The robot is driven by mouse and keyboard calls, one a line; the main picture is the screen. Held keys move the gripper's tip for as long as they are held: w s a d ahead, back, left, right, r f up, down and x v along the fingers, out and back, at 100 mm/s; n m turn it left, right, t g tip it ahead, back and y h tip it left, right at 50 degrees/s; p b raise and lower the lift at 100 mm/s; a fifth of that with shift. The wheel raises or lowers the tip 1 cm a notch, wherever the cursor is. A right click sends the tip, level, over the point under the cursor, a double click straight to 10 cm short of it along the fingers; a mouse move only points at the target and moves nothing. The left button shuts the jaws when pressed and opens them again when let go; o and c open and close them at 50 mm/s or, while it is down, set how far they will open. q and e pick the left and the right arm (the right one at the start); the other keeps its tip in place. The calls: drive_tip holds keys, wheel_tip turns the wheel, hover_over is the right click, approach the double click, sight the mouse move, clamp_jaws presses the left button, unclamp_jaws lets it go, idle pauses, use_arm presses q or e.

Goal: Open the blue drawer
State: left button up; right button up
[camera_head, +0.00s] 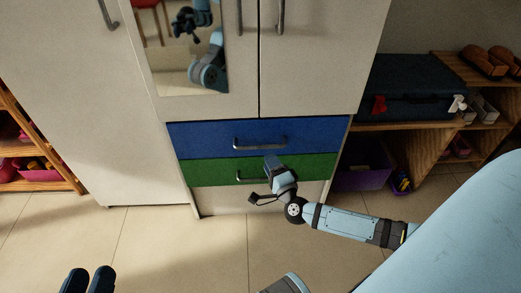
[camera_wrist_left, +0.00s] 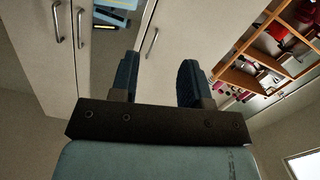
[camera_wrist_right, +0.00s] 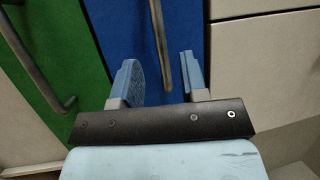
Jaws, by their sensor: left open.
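The blue drawer (camera_head: 200,138) is shut, flush in the cabinet, with a horizontal metal bar handle (camera_head: 260,144). It fills the middle of the right wrist view (camera_wrist_right: 185,20), its handle (camera_wrist_right: 157,30) appearing between my fingertips in the picture; I cannot tell whether they touch it. My right gripper (camera_head: 272,160) is open and empty just below the blue handle in the head view, covering part of the green drawer's handle; it also shows in the right wrist view (camera_wrist_right: 159,75). My left gripper (camera_head: 88,280) is open and empty at the lower left, away from the cabinet; it also shows in the left wrist view (camera_wrist_left: 158,80).
A green drawer (camera_head: 210,173) with its own handle lies directly below the blue one. White cabinet doors (camera_head: 310,60) and a mirror (camera_head: 185,50) are above. A wooden shelf (camera_head: 435,60) with a dark suitcase (camera_head: 412,85) stands right. The tiled floor (camera_head: 150,240) in front is clear.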

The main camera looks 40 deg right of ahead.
sight(260, 147)
use_arm(q)
drive_tip(key=shift+w+a+f+m+b, duration=0.25)
drive_tip(key=shift+w+f+m+b, duration=0.15)
drive_tip(key=shift+m+b, duration=0.35)
use_arm(e)
drive_tip(key=shift+x, duration=3.6)
use_arm(q)
drive_tip(key=shift+r, duration=0.1)
use_arm(e)
clamp_jaws()
